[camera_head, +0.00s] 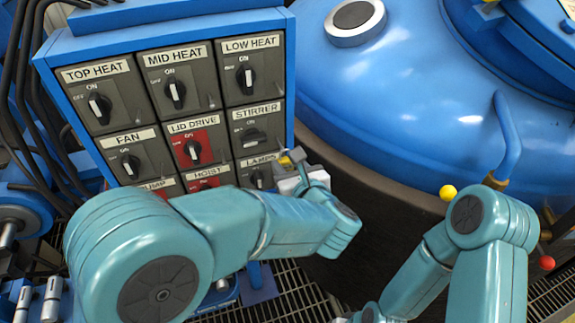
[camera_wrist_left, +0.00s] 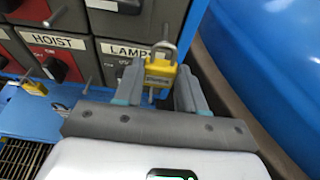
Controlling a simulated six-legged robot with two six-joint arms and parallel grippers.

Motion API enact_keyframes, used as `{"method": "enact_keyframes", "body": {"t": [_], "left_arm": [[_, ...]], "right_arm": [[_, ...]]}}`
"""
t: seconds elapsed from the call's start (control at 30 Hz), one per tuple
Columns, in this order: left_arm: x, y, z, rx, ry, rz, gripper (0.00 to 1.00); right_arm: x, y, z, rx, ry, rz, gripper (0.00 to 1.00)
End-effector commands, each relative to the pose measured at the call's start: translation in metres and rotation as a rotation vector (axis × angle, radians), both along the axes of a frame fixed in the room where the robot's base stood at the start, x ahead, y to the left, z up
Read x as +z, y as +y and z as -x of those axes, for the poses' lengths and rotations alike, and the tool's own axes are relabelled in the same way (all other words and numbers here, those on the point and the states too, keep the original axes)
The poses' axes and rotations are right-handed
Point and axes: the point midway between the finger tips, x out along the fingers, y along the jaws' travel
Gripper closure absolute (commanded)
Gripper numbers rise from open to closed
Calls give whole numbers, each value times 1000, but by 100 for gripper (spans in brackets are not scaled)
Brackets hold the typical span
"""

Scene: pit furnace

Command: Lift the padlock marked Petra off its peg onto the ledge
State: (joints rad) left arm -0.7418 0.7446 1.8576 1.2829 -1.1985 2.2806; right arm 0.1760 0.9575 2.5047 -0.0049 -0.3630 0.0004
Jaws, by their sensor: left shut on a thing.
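A yellow padlock (camera_wrist_left: 160,73) with a grey shackle sits between the two fingers of my left gripper (camera_wrist_left: 159,80) in the left wrist view. The fingers are shut on it. Its dark label is too small to read. A thin peg (camera_wrist_left: 165,31) shows just above the shackle; I cannot tell whether the shackle is still around it. A blue ledge-like strip (camera_wrist_left: 60,102) runs below the switches. My right gripper is out of view.
A second yellow padlock (camera_wrist_left: 34,87) hangs near the HOIST switch (camera_wrist_left: 52,68). Several pegs stick out of the switch panel (camera_head: 291,75). The big blue furnace vessel (camera_head: 400,100) stands close on the right, with a dark curved wall (camera_head: 345,190) below it.

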Motion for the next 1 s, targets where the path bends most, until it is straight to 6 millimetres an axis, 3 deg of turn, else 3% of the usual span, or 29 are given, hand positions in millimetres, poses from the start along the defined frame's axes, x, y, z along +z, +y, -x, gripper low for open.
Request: {"method": "enact_keyframes", "body": {"t": [1.0], "left_arm": [[0, -9, 26, -2, -1, -1, 93]], "right_arm": [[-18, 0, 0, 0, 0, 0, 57]]}}
